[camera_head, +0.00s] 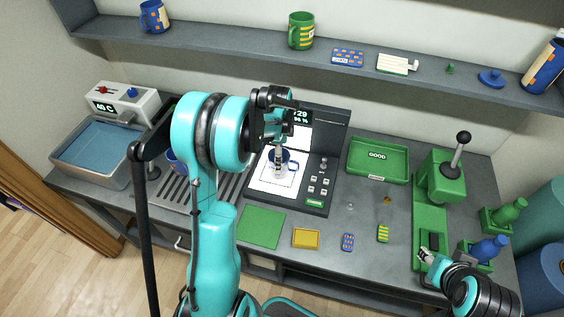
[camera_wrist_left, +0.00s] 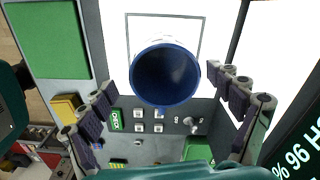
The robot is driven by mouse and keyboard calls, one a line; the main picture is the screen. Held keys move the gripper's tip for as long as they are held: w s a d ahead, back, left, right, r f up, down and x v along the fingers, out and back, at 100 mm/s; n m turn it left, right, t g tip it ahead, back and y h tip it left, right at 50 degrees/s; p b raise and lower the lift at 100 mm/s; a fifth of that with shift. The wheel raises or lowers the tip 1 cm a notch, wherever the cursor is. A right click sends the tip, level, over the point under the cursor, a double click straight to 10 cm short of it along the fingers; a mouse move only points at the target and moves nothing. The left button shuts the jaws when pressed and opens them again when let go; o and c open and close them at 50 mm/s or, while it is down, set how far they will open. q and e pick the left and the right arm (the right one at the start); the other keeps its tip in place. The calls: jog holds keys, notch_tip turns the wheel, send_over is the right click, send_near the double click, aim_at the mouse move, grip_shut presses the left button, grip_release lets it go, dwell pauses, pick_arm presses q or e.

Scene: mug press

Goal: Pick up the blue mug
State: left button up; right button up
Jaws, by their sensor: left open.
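A blue mug (camera_head: 292,163) with a pale lower body stands on the white pad (camera_head: 262,186) of a dark device with a screen and buttons. In the head view my left gripper hangs over it and partly hides it. In the left wrist view the mug (camera_wrist_left: 166,74) shows its dark blue open mouth, between the finger pairs of my left gripper (camera_wrist_left: 164,90). The fingers are spread, with visible gaps on both sides of the mug. My right gripper (camera_head: 427,256) is low at the right by the green press, far from the mug; its jaw opening is unclear.
A water basin (camera_head: 97,150) stands at left. Another blue object (camera_head: 174,163) is mostly hidden behind my left arm. A green tray (camera_head: 378,160) and a green lever press (camera_head: 441,180) stand at right. A shelf above holds a blue mug (camera_head: 154,16) and a green mug (camera_head: 301,31).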

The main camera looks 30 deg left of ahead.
pick_arm(q)
jog(key=f, duration=0.2)
jog(key=f+b, duration=0.1)
jog(key=f, duration=0.4)
jog(key=shift+w+b, duration=0.3)
jog(key=shift+w, duration=0.1)
jog(key=shift+r, duration=0.1)
jog(key=shift+c, duration=0.4)
jog(key=c, duration=1.6)
jog(key=shift+r, duration=0.15)
